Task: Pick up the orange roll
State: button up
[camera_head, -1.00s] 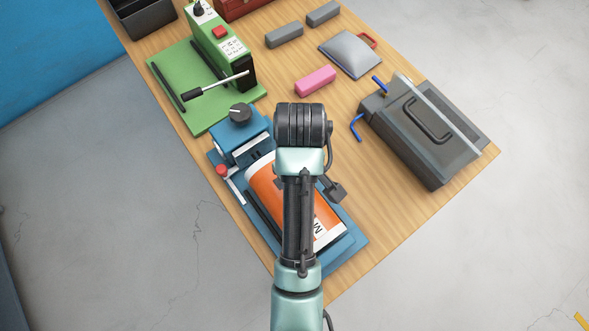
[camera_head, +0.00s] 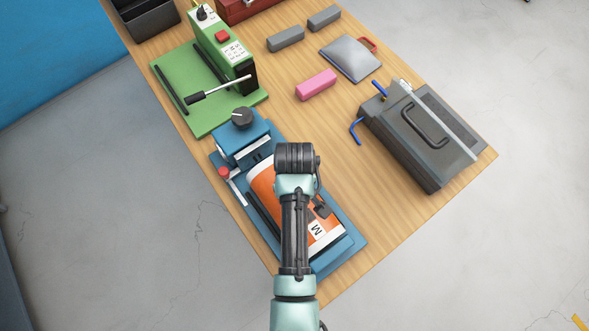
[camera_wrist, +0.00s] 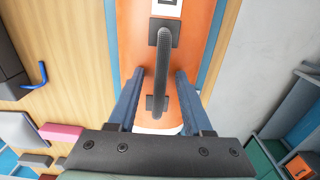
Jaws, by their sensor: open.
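The orange roll (camera_head: 262,184), with white bands and an "M" label, lies on a blue sealing machine (camera_head: 240,148) at the table's near end. My arm covers its middle in the head view. In the wrist view the orange roll (camera_wrist: 205,28) lies below my gripper, with a dark ribbed handle (camera_wrist: 163,65) along it. My gripper (camera_wrist: 158,74) is open, its two blue-grey fingers on either side of the handle. I cannot tell whether they touch it. In the head view my gripper is mostly hidden beneath my arm.
A dark grey case (camera_head: 425,135) with blue levers stands to the right. A green machine (camera_head: 205,85) stands behind left. A pink block (camera_head: 316,84), grey blocks (camera_head: 285,39) and a grey pouch (camera_head: 350,58) lie farther back. The wood between is clear.

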grip_shut()
dwell(1.3)
